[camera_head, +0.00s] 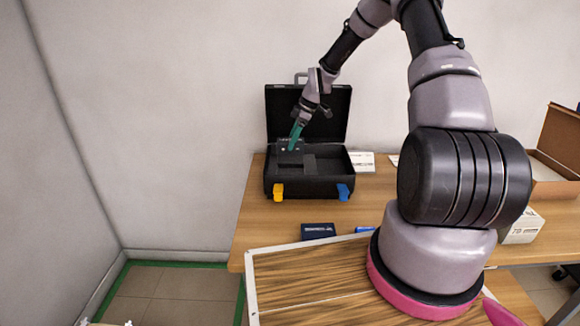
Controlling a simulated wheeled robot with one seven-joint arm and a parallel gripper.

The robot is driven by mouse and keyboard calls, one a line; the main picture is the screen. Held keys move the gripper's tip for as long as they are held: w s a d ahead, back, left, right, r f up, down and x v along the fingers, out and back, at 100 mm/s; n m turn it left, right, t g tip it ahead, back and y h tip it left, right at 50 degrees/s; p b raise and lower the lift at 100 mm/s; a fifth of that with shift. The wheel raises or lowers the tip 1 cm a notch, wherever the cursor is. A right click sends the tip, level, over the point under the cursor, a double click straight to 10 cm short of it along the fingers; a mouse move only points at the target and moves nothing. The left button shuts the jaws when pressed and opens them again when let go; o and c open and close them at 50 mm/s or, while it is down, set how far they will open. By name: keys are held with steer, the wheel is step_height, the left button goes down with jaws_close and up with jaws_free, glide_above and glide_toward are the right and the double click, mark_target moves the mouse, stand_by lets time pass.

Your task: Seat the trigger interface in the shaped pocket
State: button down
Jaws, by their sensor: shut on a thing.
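An open black case (340,187) stands on the table with its lid raised at the back. Its dark foam interior has recessed pockets (325,164); which one is the shaped pocket is too small to tell. My gripper (294,138), with teal fingers, reaches down over the left part of the case. It is shut on a small dark grey box, seemingly the trigger interface (289,153), at the left rear of the interior. The box looks upright. I cannot tell whether it touches the foam or hangs just above it. Its underside is hidden.
The case has a yellow latch (278,193) and a blue latch (343,192) in front. A dark blue box (318,231) and a blue item (364,229) lie nearer. White papers (362,162) lie right of the case. A cardboard box (555,160) stands far right.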

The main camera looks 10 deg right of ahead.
step_height(320, 180, down, 9)
steer(key=shift+r, duration=0.15)
stand_by(0.4)
jaws_free()
